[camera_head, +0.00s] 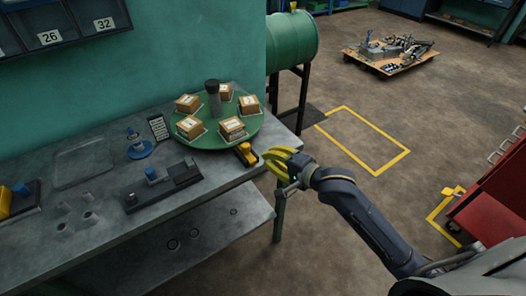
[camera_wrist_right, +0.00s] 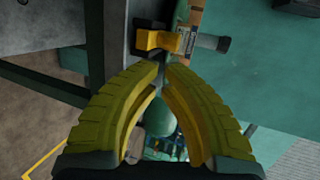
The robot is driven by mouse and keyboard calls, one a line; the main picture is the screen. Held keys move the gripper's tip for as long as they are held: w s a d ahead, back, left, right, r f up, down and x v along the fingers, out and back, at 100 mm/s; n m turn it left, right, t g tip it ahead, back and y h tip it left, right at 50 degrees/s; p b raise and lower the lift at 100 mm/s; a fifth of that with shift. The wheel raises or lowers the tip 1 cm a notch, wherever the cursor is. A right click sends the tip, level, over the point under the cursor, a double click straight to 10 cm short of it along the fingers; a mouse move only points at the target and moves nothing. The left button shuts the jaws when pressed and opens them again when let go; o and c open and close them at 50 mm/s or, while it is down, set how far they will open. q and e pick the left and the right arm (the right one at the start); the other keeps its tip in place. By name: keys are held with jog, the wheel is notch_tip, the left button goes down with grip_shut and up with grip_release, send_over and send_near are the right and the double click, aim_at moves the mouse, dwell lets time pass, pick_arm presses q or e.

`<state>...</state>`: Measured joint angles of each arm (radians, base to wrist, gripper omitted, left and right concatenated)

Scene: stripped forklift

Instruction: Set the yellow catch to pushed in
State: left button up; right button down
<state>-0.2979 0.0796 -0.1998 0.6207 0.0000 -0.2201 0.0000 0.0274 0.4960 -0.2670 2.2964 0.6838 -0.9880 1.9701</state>
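The yellow catch (camera_head: 246,151) sits on a small dark base at the right end of the grey bench, by the rim of the green turntable. In the right wrist view the catch (camera_wrist_right: 157,40) is beyond the fingertips, with its dark base behind it. My right gripper (camera_head: 270,158) is just right of the catch at the bench's end, apart from it. In the right wrist view the yellow fingertips of my right gripper (camera_wrist_right: 162,66) nearly meet, with nothing between them. My left gripper is not in view.
A dark block fixture (camera_head: 160,187) and a blue-handled piece (camera_head: 138,147) stand on the bench (camera_head: 215,215). A green drum (camera_head: 291,42) is behind.

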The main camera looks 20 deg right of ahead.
jog(key=v, duration=0.7)
jog(key=shift+s, duration=0.3)
jog(key=shift+d+r, duration=0.1)
jog(key=shift+d, duration=0.05)
